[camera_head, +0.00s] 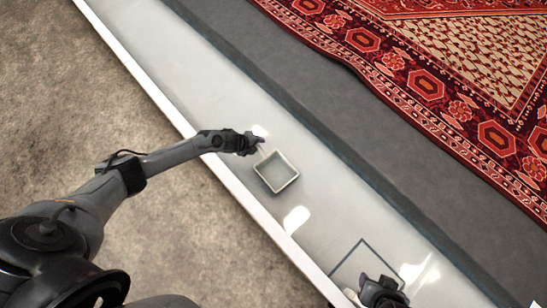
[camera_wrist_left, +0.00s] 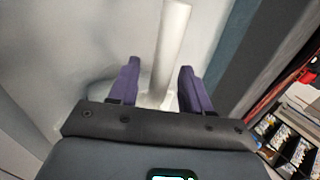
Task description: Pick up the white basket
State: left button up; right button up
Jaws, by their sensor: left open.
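The white basket (camera_head: 277,187), a small square open-topped container, stands on the pale shelf in the middle of the head view. My left gripper (camera_head: 260,142) is at its upper-left corner. In the left wrist view my left gripper (camera_wrist_left: 159,68) has its two purple fingers apart. A white bar (camera_wrist_left: 172,40) lies between them, with gaps visible on both sides; it looks like part of the basket, but I cannot be sure. My right gripper (camera_head: 380,292) is at the bottom of the head view, and its fingers are not clear.
The pale shelf (camera_head: 215,105) runs diagonally, with a raised white edge (camera_head: 140,75) on the left and a dark grey ledge (camera_head: 300,75) on the right. A red patterned rug (camera_head: 430,85) lies beyond the ledge. A dark outlined square (camera_head: 350,262) marks the shelf near my right gripper.

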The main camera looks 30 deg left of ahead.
pick_arm(q)
grip_shut()
jog(key=shift+r, duration=0.15)
dwell(0.4)
